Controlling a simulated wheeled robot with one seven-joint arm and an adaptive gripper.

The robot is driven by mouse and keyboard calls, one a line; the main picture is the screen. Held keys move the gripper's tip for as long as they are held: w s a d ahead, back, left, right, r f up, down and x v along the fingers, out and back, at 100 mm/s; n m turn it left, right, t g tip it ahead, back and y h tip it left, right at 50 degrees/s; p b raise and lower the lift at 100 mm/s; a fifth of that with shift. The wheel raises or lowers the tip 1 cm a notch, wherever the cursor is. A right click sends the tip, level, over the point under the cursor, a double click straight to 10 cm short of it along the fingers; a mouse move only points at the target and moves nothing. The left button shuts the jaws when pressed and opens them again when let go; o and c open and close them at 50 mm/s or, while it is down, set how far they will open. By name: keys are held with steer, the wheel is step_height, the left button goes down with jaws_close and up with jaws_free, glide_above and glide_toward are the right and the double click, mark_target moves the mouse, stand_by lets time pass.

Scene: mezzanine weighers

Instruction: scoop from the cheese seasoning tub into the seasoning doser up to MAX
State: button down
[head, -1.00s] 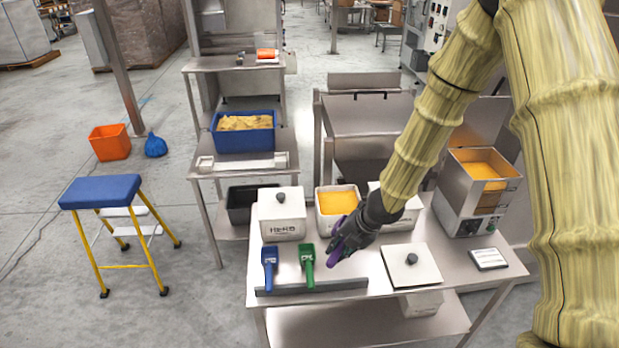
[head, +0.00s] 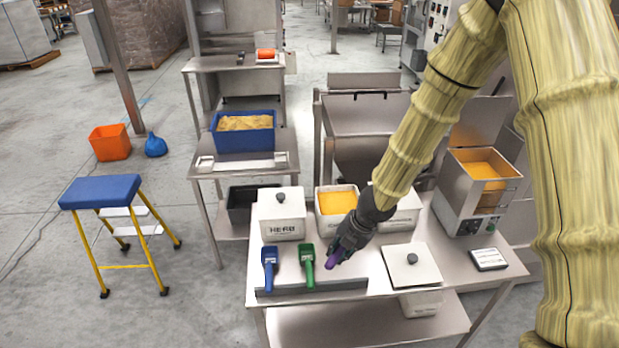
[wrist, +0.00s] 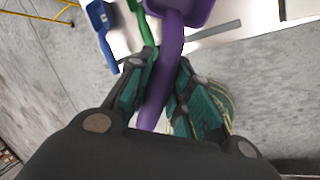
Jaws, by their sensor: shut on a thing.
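My gripper (head: 350,237) is shut on the purple scoop (head: 334,257), just in front of the cheese seasoning tub. In the wrist view, the scoop's purple handle (wrist: 164,85) runs between the fingers (wrist: 160,92), and its bowl shows at the top edge, cut off. The cheese seasoning tub (head: 340,222) is white, open and holds orange powder; its label is partly hidden by my arm. The seasoning doser (head: 462,212) is a steel box at the right with its lid up. Orange powder is in it, below the rim. I cannot make out a MAX mark.
The closed herb tub (head: 282,222) is at the left. A white lid with a black knob (head: 411,258) and a small display (head: 488,260) are at the right.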

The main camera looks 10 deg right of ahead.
steer(key=s+a+m+g+h, duration=0.2)
steer(key=s+m+g+h, duration=0.1)
steer(key=s+m, duration=0.4)
steer(key=shift+s+m+g, duration=0.3)
steer(key=shift+s, duration=0.2)
stand_by(0.9)
steer(key=shift+s+r, duration=0.1)
steer(key=shift+s+a+m+g, duration=0.25)
steer(key=shift+s+m+g, duration=0.05)
steer(key=shift+s+m, duration=0.45)
